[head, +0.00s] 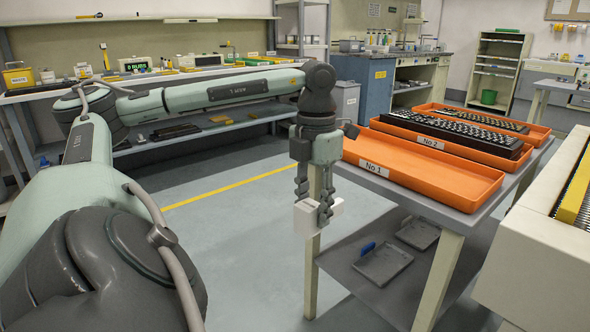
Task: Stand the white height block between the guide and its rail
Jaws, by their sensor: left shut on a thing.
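My left gripper (313,205) hangs pointing down in the middle of the head view, shut on the white height block (305,221). The block is held in the air, over open floor just left of the orange-tray table. Its ends stick out past the fingers, which hide part of it. At the right edge stands a cream machine (520,268) with a yellow bar (577,190) along its top beside a dark toothed strip. I cannot tell which part is the guide and which its rail. The block is well apart from this machine. My right gripper is not in view.
A table with the empty orange tray No 1 (425,178) stands between the block and the machine. Tray No 2 (500,156) behind it holds a dark keyboard. Metal pans (383,266) lie on the lower shelf. A workbench (150,84) runs along the back left.

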